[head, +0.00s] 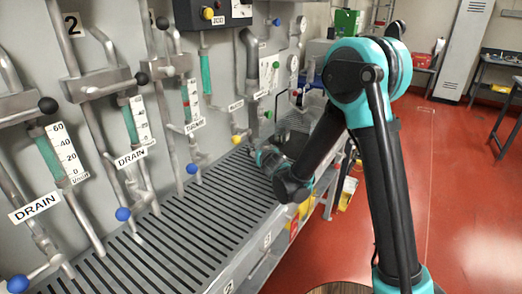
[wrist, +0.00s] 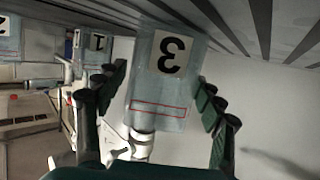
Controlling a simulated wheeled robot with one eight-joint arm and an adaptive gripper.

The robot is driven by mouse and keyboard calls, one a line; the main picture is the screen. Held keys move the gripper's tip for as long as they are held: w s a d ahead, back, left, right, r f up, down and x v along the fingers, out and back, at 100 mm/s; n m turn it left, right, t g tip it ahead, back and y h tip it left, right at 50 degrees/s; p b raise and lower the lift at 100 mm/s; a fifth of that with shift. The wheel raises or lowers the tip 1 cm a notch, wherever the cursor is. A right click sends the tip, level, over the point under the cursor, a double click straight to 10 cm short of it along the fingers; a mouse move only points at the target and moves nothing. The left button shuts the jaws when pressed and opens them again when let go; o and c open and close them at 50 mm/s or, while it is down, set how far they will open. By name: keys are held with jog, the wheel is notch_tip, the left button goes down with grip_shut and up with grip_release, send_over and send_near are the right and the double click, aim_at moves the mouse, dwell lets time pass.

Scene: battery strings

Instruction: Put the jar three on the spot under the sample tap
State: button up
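Jar three (wrist: 160,95) is a pale, clear jar with a black 3 on a cream label and a red-outlined box. It fills the middle of the wrist view, upside down in that picture, with its base toward the slatted surface at the top. My gripper (wrist: 165,85) has one dark finger on each side of it, very close; I cannot tell whether they press on it. In the head view my gripper (head: 275,158) is low over the far part of the slatted bench, mostly hidden by my arm. Several sample taps line the wall; which is meant is unclear.
Jar 1 (wrist: 95,45) and jar 2 (wrist: 8,38) stand to the left in the wrist view. The slatted bench (head: 175,228) is clear in the near and middle parts. Pipes with blue knobs (head: 123,214) and DRAIN signs (head: 130,157) hang over its wall side.

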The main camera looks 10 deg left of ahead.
jog(key=shift+r, duration=0.15)
jog(key=v, duration=1.2)
jog(key=d+h, duration=0.1)
jog(key=d, duration=0.3)
jog(key=w+d+m+h, duration=0.1)
jog(key=d, duration=0.3)
jog(key=d+f+m+h, duration=0.1)
jog(key=d, duration=0.3)
jog(key=shift+w+d+g+h, duration=0.2)
jog(key=shift+g+h, duration=0.1)
jog(key=shift+g, duration=0.1)
jog(key=s+d+f+m+g+h, duration=0.1)
jog(key=d, duration=0.5)
jog(key=s+d+f+m+g+h, duration=0.1)
jog(key=s+d+f, duration=0.1)
jog(key=d, duration=0.4)
jog(key=s+d+f+g, duration=0.3)
jog(key=s+d, duration=0.3)
jog(key=s, duration=0.3)
jog(key=s+d+f+m+g, duration=0.1)
jog(key=s+d+f+g, duration=0.2)
jog(key=s+d, duration=0.4)
jog(key=shift+s+f+h, duration=0.2)
jog(key=shift+s+h, duration=0.2)
jog(key=shift+s, duration=0.8)
jog(key=shift+c, duration=0.3)
